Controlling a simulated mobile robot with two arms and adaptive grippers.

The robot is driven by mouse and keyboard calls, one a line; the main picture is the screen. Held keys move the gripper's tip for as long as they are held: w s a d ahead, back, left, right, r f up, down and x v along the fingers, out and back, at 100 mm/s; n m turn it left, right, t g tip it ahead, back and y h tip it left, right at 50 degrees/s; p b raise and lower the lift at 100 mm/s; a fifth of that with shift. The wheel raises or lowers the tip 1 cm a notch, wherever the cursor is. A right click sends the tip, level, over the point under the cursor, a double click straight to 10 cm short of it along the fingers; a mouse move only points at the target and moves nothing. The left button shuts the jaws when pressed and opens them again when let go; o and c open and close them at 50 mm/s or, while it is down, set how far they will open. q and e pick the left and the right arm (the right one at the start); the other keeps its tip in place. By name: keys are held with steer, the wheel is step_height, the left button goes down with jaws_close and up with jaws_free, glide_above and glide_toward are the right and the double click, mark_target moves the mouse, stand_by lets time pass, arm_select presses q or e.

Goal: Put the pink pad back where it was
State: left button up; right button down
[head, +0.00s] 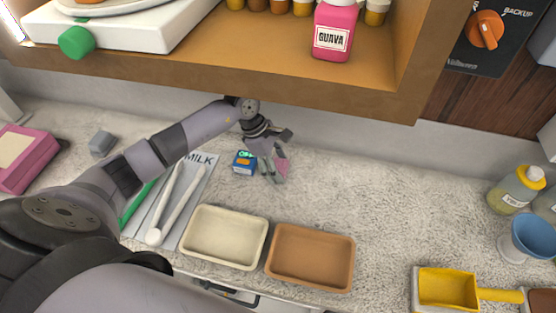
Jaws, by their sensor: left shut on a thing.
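My left gripper (271,173) reaches down to the counter below the shelf, its arm coming in from the left. It is shut on the pink pad (282,165), a small pink piece showing at the right of the fingers. The fingers hide part of the pad, and I cannot tell whether it touches the counter. A small blue box (243,170) with a green mark on top stands just left of the fingers. My right gripper is out of view.
A cream tray (224,262) and a brown tray (311,285) lie in front. The wooden shelf (300,97) with a guava bottle (335,30) overhangs the back. A yellow scoop (447,290) and blue cup (533,239) stand right. The counter right of the gripper is clear.

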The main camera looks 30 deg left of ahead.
arm_select(q)
steer(key=shift+w, duration=0.15)
steer(key=shift+f, duration=0.1)
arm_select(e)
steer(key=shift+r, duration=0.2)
arm_select(q)
steer(key=shift+f+b, duration=0.15)
steer(key=shift+b, duration=0.15)
steer(key=o, duration=1.1)
steer(key=shift+o, duration=0.2)
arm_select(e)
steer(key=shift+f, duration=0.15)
